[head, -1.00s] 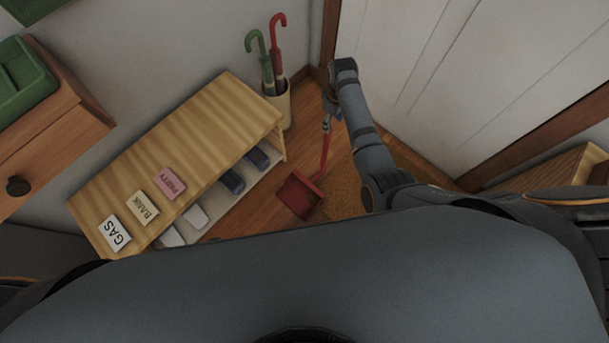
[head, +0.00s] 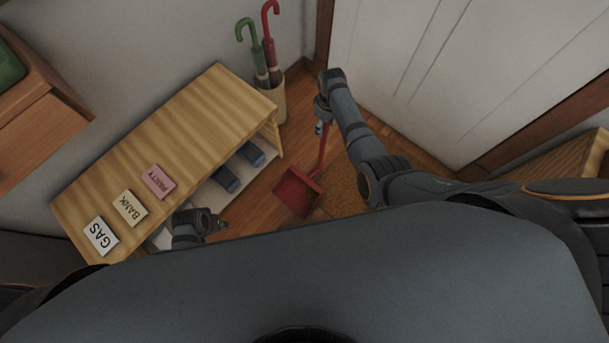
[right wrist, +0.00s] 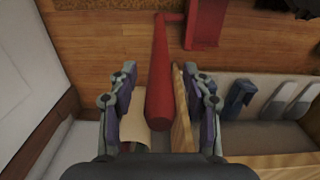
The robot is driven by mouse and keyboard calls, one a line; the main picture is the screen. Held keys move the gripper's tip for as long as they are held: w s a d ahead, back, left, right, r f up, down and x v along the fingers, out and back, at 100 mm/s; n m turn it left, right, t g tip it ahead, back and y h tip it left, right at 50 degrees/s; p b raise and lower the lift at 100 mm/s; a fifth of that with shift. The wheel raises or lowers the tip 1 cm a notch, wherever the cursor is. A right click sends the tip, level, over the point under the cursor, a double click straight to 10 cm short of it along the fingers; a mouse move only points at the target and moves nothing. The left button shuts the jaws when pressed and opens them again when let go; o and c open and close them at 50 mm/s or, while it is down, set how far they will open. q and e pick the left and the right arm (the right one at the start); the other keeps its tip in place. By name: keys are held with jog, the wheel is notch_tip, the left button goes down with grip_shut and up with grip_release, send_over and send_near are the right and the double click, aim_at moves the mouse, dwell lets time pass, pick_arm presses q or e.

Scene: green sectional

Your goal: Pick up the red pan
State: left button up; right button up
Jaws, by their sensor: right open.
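The red pan (head: 298,192) is a long-handled dustpan standing on the wood floor beside the shoe bench, its handle rising toward my right gripper (head: 321,122). In the right wrist view the pan's scoop (right wrist: 203,25) is at the top. The thick end of its red handle points down between the two fingers of my right gripper (right wrist: 160,82). These fingers are open, with a gap on both sides of the handle. My left gripper (head: 208,223) is low over the front of the bench, away from the pan; its fingers are too small to read.
A wooden shoe bench (head: 190,115) holds labelled cards on top and shoes (head: 238,165) below. An umbrella stand (head: 273,103) with a green and a red umbrella is at its far end. A white door (head: 430,75) is on the right. A brown mat (head: 345,190) lies near the pan.

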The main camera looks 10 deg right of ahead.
jog(key=shift+c, duration=0.4)
grip_shut()
jog(key=shift+r, duration=0.1)
dwell(0.3)
